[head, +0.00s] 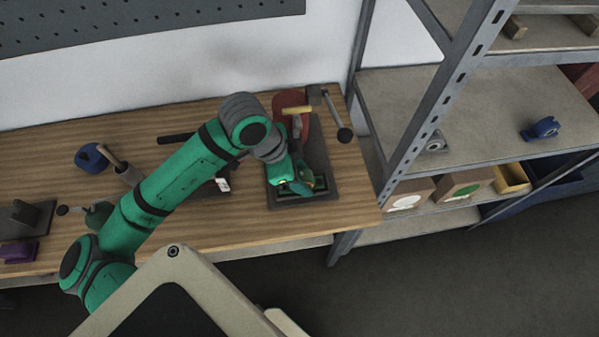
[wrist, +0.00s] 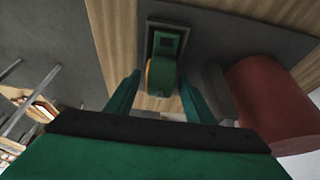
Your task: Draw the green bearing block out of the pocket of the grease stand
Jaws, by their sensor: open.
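The green bearing block (wrist: 163,72), with a yellow-orange rounded side, sits in the dark rectangular pocket of the grease stand in the wrist view. My gripper (wrist: 160,82) is open, with one finger to each side of the block and visible gaps between. I cannot tell how deep the fingertips reach. In the head view my gripper (head: 293,184) is over the near end of the grease stand's dark base (head: 320,150) and mostly hides the block. The stand's red cylinder (head: 290,104) is at the far end; it also shows at right in the wrist view (wrist: 268,105).
A metal shelf (head: 470,110) stands close to the right. The bench's front edge is near the stand.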

